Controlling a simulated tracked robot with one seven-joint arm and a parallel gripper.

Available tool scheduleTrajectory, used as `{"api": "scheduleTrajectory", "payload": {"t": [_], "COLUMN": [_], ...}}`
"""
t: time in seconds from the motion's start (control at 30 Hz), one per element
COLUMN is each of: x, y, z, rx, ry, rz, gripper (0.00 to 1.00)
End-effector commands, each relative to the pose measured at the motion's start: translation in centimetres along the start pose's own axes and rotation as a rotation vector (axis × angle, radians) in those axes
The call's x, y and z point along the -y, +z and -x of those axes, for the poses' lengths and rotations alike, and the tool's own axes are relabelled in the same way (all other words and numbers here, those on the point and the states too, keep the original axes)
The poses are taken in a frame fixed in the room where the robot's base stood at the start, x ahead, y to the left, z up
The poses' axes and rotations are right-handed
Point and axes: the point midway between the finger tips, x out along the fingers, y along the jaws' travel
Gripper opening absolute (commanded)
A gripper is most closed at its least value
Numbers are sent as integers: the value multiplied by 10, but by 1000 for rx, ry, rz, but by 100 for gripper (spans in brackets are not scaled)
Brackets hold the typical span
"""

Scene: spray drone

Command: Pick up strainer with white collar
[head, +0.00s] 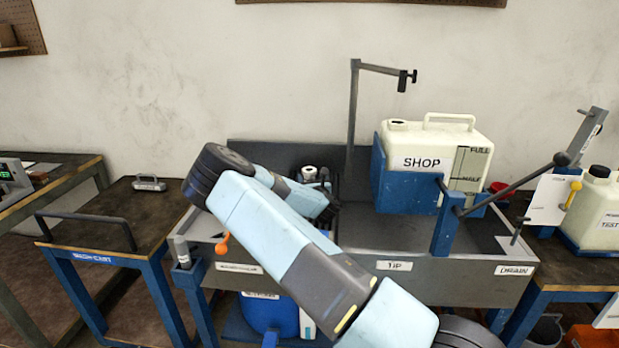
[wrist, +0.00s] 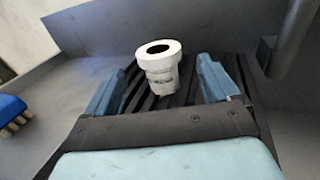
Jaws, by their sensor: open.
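The strainer with the white collar (wrist: 161,68) stands upright on dark slats in the wrist view. It has a wide white ring on top with a dark hole, and a paler, greyish body below. In the head view its white top (head: 309,171) shows at the back left of the grey sink bench, partly hidden by my arm. My gripper (wrist: 165,72) is open, with one blue finger to the left of the strainer and one to the right. Gaps show on both sides, and nothing is held. In the head view my gripper (head: 327,198) is mostly hidden behind my wrist.
A white SHOP tank (head: 432,160) sits in a blue cradle to the right, with a grey post (head: 353,115) between it and the strainer. The sink's back wall (wrist: 200,25) rises close behind. A blue brush-like block (wrist: 12,112) lies at left. A cart (head: 110,215) stands left.

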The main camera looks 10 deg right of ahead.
Motion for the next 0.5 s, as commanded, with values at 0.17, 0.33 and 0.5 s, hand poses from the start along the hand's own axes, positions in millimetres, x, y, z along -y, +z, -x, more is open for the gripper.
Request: {"api": "scheduleTrajectory", "payload": {"t": [0.17, 0.33, 0.5], "x": [0, 0, 0], "y": [0, 0, 0], "z": [-14, -37, -50], "rx": [1, 1, 0], "ry": [1, 1, 0], "rz": [0, 0, 0], "gripper": [88, 88, 88]}}
